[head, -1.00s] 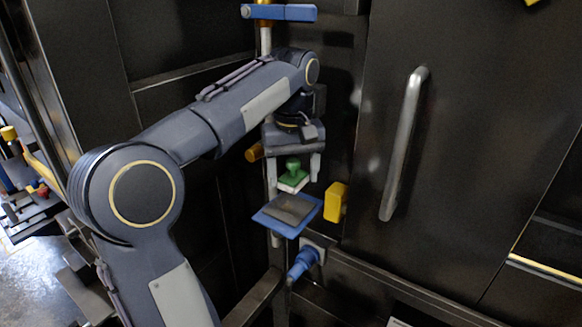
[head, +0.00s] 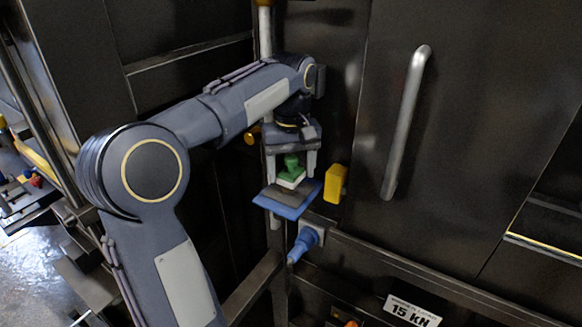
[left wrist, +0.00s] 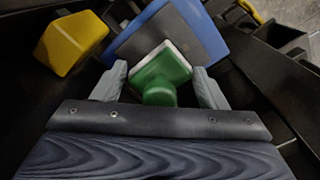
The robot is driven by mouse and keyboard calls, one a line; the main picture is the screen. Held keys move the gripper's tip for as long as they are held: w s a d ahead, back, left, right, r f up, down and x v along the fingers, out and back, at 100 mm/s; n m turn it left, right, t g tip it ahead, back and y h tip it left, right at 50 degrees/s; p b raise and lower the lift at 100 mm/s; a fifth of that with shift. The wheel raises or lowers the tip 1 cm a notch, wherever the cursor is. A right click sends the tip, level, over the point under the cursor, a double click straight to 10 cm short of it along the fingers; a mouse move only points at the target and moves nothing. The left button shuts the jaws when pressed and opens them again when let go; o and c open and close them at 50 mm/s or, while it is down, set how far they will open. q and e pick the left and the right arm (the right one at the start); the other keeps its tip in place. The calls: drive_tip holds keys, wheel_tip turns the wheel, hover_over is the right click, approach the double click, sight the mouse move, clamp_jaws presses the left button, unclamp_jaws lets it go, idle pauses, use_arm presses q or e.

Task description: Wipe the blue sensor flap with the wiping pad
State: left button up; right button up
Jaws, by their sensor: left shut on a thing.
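The sensor flap (head: 284,209) is a blue plate with a dark grey patch in its middle, standing out from the dark machine front. It also shows at the top of the left wrist view (left wrist: 209,39). The wiping pad (head: 291,178) has a green handle and a white-edged base. My left gripper (head: 290,165) points down over the flap, shut on the pad's green handle (left wrist: 158,84). The pad is at the flap's dark patch; I cannot tell whether it touches. The pad hides part of that patch. My right gripper is in neither view.
A yellow block (head: 336,184) sits just right of the flap. A blue knob (head: 305,243) juts out below it. A long metal handle (head: 406,125) is on the door to the right. A "15 KN" label (head: 412,311) is lower right.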

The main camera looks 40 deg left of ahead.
use_arm(q)
drive_tip(key=shift+f+b, duration=0.65)
drive_tip(key=shift+f, duration=0.4)
drive_tip(key=shift+a, duration=0.1)
